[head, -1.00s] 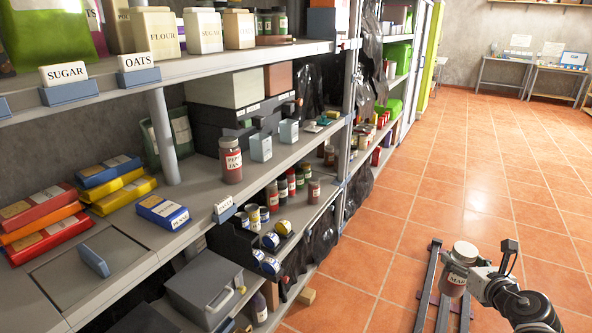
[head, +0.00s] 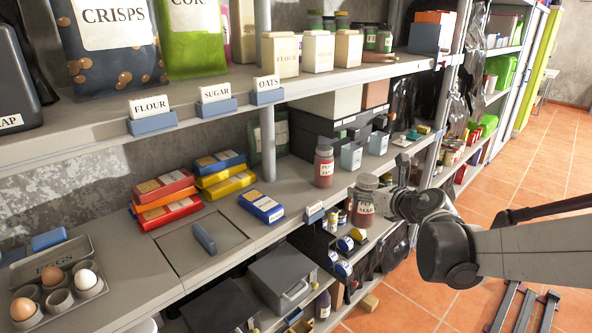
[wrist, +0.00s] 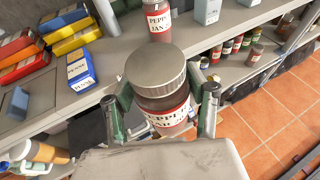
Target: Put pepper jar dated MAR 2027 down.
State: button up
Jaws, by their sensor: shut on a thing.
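My gripper (wrist: 163,108) is shut on a pepper jar (head: 362,203) with a grey lid and red-brown contents. The jar's label reads PEPPER and what looks like MAR in the wrist view (wrist: 165,112); the year is not legible. It is held upright near the front edge of the middle shelf (head: 290,192); I cannot tell whether its base is over the shelf. A second pepper jar (head: 323,168) stands farther back on that shelf. Its label reads PEPPER JAN in the wrist view (wrist: 158,22).
Two pale blue-grey boxes (head: 351,156) stand right of the second jar. Pasta packs (head: 262,207) lie to the left, with a small label holder (head: 314,212) at the shelf edge. Bare shelf shows between them. Cans (head: 345,243) sit below.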

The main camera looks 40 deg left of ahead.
jog(key=s+a+r+n+g+y+p, duration=0.1)
jog(key=s+a+r+g, duration=0.1)
jog(key=s+a+r, duration=0.5)
jog(key=s+a+r+n+g+y+p, duration=0.15)
jog(key=s+a, duration=0.25)
jog(key=a, duration=0.6)
jog(key=w+a+f, duration=0.6)
jog(key=w+f, duration=0.3)
jog(key=f, duration=0.1)
jog(key=shift+w+a+f+h, duration=0.3)
jog(key=shift+w+h, duration=0.05)
jog(key=shift+h, duration=0.1)
jog(key=shift+f+t, duration=0.15)
jog(key=shift+t, duration=0.1)
jog(key=o, duration=1.7)
jog(key=v, duration=1.2)
